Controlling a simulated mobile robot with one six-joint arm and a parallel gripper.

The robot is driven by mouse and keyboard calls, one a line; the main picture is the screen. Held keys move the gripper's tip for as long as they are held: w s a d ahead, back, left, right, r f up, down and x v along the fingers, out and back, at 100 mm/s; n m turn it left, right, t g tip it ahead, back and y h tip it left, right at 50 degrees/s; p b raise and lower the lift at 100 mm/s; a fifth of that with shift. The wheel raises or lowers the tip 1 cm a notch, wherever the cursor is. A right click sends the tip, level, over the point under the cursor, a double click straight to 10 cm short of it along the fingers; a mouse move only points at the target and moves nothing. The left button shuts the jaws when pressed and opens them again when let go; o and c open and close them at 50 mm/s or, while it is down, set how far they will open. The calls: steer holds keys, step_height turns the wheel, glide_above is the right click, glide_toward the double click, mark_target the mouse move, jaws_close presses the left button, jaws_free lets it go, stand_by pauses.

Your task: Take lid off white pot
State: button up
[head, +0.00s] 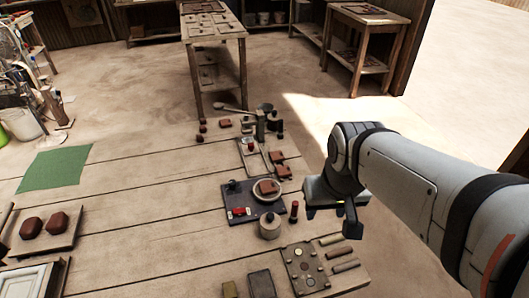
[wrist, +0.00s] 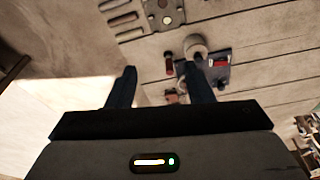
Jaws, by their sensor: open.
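A small pale, off-white pot (head: 269,230) stands on the wooden table just in front of a dark tray. Its lid (head: 269,218) appears to be on top; its details are too small to tell. The pot also shows in the wrist view (wrist: 196,46), beyond one finger. My gripper (head: 332,222) is to the right of the pot, above the table's right side and apart from it. In the wrist view, its two fingers (wrist: 158,78) are spread with nothing between them.
A dark red bottle (head: 294,211) stands close right of the pot. The dark tray (head: 230,198) behind holds a round dish (head: 258,196) and a red block. A holed board (head: 296,256) and several rods lie in front.

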steer(key=o, duration=0.7)
steer(key=w+a+f+n, duration=0.1)
steer(key=w+f, duration=0.1)
steer(key=w, duration=0.1)
steer(key=w+a+f+n+g, duration=0.1)
steer(key=w+a+f, duration=0.1)
steer(key=w, duration=0.1)
steer(key=w+a+f+b, duration=0.1)
steer(key=w+a+f, duration=0.1)
steer(key=w, duration=0.1)
steer(key=shift+w+a+f+n+g, duration=0.1)
steer(key=shift+n+g, duration=0.2)
steer(key=shift+n, duration=0.1)
steer(key=n+g, duration=0.1)
steer(key=n, duration=0.1)
glide_above(270, 215)
step_height(270, 215, down, 8)
steer(key=shift+w+r+b, duration=0.1)
steer(key=shift+r+b, duration=0.15)
steer(key=shift+b, duration=0.2)
steer(key=shift+a+f, duration=0.1)
steer(key=shift+f, duration=3.95)
